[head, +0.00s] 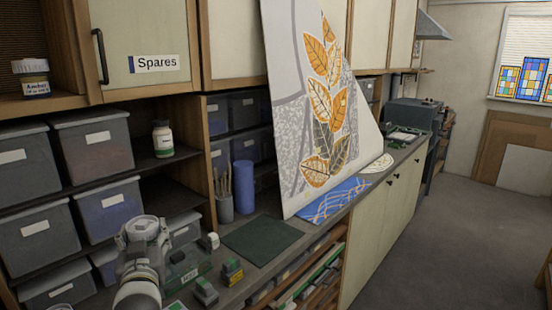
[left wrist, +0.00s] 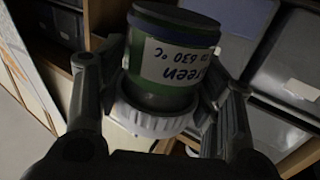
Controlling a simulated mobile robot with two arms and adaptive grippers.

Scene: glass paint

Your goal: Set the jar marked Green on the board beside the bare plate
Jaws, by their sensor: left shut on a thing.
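My left gripper (left wrist: 164,88) is shut on a jar marked Green (left wrist: 165,62), with one finger on each side. The jar has a green band, a white label reading "Green" and "630 °C", and a white ribbed lid (left wrist: 150,122). The label is upside down in the left wrist view. A dark green flat board or mat (head: 262,238) lies bare on the counter. I cannot tell which piece is the bare plate. My right gripper is not in view.
A blue cylinder (head: 244,187) and brush pot (head: 225,210) stand behind the mat. Small blocks (head: 232,272) sit in front. An Amber jar (head: 33,80) stands upper left.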

